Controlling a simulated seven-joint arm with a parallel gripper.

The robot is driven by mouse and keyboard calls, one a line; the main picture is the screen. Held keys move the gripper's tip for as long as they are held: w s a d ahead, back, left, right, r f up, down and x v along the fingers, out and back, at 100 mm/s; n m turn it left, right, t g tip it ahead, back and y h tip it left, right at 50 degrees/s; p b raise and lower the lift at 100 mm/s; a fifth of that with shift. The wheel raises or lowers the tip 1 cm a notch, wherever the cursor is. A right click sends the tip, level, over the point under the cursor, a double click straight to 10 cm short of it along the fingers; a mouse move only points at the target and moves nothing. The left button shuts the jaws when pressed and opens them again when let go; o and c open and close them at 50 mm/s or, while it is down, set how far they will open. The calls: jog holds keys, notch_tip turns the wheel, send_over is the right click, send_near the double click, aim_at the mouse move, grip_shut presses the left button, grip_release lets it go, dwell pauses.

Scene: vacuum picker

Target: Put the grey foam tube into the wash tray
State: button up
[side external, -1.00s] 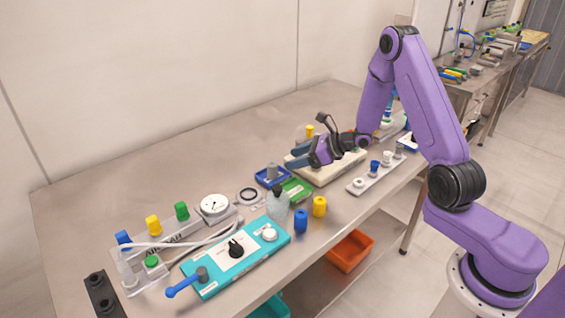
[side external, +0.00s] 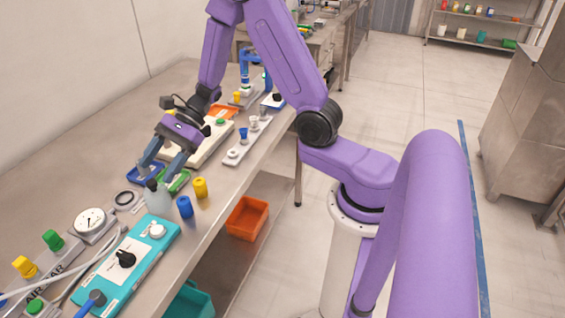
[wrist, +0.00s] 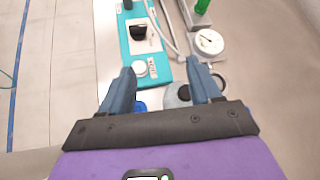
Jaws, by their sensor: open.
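No label is readable enough to tell which tray is the wash tray. The grey foam tube cannot be made out now; the fingers hide much of the blue tray. In the wrist view my open gripper (wrist: 160,66) shows nothing held, with the bottle (wrist: 175,97) partly visible between the fingers.
A blue cylinder (side external: 185,207) and a yellow one (side external: 200,187) stand near the front edge. A teal panel (side external: 152,252) with knobs and a round gauge (side external: 90,222) lie nearer the camera. A white strip with pegs (side external: 238,150) is to the right. An orange bin (side external: 247,218) sits below.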

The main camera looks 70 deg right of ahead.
jog(key=s+a+r+n+g+h, duration=0.15)
jog(key=s+n+g, duration=0.25)
jog(key=s+n, duration=0.4)
jog(key=s+a+r+n+g+h, duration=0.1)
jog(key=s+a+n+g+h, duration=0.2)
jog(key=s+n, duration=0.45)
jog(key=s+d+r+n+t+h, duration=0.3)
jog(key=s+d+n+h, duration=0.3)
jog(key=s+n, duration=0.6)
jog(key=d+n+t, duration=0.1)
jog(key=d+n, duration=0.1)
jog(key=n, duration=0.1)
jog(key=shift+s, duration=0.25)
